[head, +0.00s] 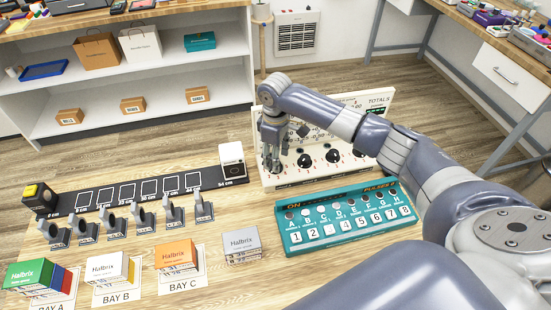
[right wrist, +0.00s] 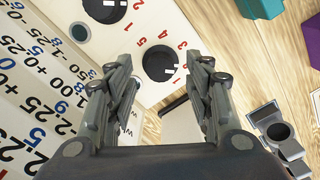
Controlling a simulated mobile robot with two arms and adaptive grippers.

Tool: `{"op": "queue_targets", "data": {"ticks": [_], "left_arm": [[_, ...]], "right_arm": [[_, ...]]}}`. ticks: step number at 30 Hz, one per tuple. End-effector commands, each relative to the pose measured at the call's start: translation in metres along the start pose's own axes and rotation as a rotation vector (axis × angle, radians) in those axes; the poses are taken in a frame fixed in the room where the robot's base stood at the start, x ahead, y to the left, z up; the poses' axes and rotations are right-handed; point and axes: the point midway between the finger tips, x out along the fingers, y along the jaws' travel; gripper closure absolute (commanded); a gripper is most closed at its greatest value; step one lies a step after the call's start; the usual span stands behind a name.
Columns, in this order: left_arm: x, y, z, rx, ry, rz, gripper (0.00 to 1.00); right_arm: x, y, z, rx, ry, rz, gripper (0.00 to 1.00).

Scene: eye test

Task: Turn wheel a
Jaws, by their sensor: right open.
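A white board (head: 345,108) marked TOTALS carries a row of black round knobs along its lower front. Knobs stand in the middle (head: 305,160) and further right (head: 333,156). I cannot read which one is labelled a. My right gripper (head: 271,160) is at the left end of this row and hides what is behind it. In the right wrist view the right gripper (right wrist: 161,72) is open, with a black knob (right wrist: 160,62) showing between and beyond its fingertips. I cannot tell whether it touches. Another knob (right wrist: 104,8) is at the top edge. My left gripper is not in view.
A teal panel (head: 350,213) with lettered and numbered buttons lies in front of the board. A black marked strip (head: 125,192), grey stands (head: 140,218) and Halbrix boxes (head: 108,268) stand to the left. Shelves (head: 130,80) are behind.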

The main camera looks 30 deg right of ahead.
Motion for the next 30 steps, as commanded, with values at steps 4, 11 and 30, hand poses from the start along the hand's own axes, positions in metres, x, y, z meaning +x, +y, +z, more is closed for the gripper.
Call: {"op": "queue_targets", "data": {"ticks": [4, 11, 30], "left_arm": [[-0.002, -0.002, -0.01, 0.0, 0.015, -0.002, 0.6], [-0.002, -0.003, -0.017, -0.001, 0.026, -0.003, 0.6], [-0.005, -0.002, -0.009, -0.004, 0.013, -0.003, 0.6]], "right_arm": [[0.018, -0.001, 0.0, 0.0, -0.001, -0.002, 0.52], [0.026, 0.0, -0.001, 0.0, 0.001, -0.001, 0.52], [0.024, -0.001, 0.0, 0.011, 0.001, -0.001, 0.97]]}}
